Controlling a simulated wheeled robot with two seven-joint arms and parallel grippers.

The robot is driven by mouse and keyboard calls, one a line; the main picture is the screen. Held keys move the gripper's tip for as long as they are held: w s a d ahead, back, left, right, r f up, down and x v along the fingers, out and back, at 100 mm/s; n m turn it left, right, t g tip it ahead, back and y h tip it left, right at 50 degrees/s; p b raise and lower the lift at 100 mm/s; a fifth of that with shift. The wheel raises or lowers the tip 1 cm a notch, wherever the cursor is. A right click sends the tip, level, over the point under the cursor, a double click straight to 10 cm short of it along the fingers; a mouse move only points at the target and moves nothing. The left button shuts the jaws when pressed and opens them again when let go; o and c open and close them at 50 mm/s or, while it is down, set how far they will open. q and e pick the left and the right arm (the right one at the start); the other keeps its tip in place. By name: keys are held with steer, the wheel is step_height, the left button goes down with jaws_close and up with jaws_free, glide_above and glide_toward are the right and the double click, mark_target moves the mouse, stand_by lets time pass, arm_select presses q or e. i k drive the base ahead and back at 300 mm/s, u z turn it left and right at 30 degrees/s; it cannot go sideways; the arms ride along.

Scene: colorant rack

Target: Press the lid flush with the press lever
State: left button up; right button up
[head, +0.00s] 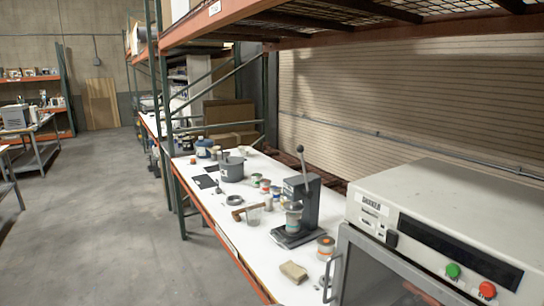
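A dark grey lever press (309,204) stands on the white bench top (262,262). Its lever (303,163) points up, with a round knob at the top. A small can (294,217) with a coloured label stands on the press base under the press head. Whether its lid sits flush is too small to tell. Neither of my grippers is in view.
A shaker machine (440,215) with green and red buttons fills the right side. An orange-labelled can (326,245) and a tan block (294,271) lie near the press. A mallet, clear cup, grey pot (232,170) and several cans stand farther back. The left floor is clear.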

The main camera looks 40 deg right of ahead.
mark_target(308, 193)
steer(key=z, duration=0.45)
steer(key=i, duration=0.3)
steer(key=z, duration=0.3)
